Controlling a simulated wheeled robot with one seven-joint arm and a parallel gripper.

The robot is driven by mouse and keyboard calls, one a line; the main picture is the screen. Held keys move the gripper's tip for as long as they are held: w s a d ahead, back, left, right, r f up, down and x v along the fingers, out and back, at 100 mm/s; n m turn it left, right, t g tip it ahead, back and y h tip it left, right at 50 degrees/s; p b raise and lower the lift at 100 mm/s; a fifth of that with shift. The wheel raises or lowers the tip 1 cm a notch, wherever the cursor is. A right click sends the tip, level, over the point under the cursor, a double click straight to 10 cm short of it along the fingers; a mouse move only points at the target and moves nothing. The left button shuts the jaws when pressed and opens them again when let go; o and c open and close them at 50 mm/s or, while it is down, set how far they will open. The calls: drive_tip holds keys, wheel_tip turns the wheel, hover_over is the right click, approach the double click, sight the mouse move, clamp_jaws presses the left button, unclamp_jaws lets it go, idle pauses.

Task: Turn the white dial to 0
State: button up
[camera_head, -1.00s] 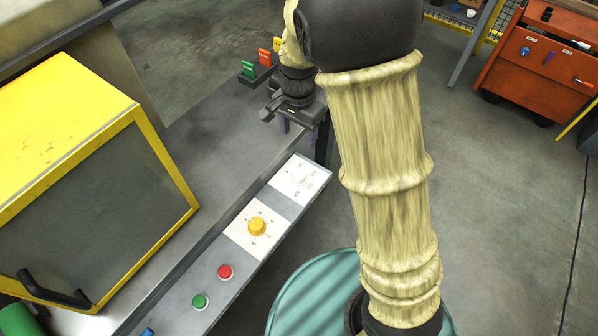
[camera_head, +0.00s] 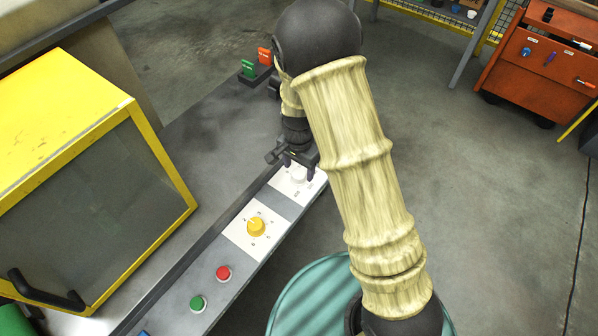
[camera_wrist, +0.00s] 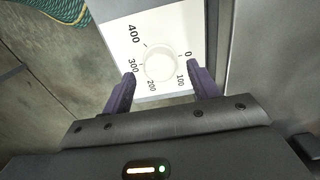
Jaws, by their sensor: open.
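The white dial (camera_wrist: 160,66) is a round knob on a white plate with printed marks 0, 100, 200, 300 and 400 around it. The 0 mark is to the right of the knob in the wrist view. I cannot make out a pointer on the knob. The dial (camera_head: 299,175) also shows at the far end of the panel in the head view. My gripper (camera_wrist: 161,84) is open, with one dark finger on the left and one on the right of the dial's near side. I cannot tell whether the fingers touch it.
The panel also carries a yellow dial (camera_head: 256,226), a red button (camera_head: 223,273) and a green button (camera_head: 198,303). A yellow-framed box (camera_head: 110,170) stands at the left. Green and orange blocks (camera_head: 256,63) are behind my gripper. Floor lies open to the right.

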sight(299, 176)
drive_tip(key=shift+f, duration=1.2)
drive_tip(key=shift+c, duration=0.2)
drive_tip(key=c, duration=1)
drive_tip(key=shift+o, duration=0.4)
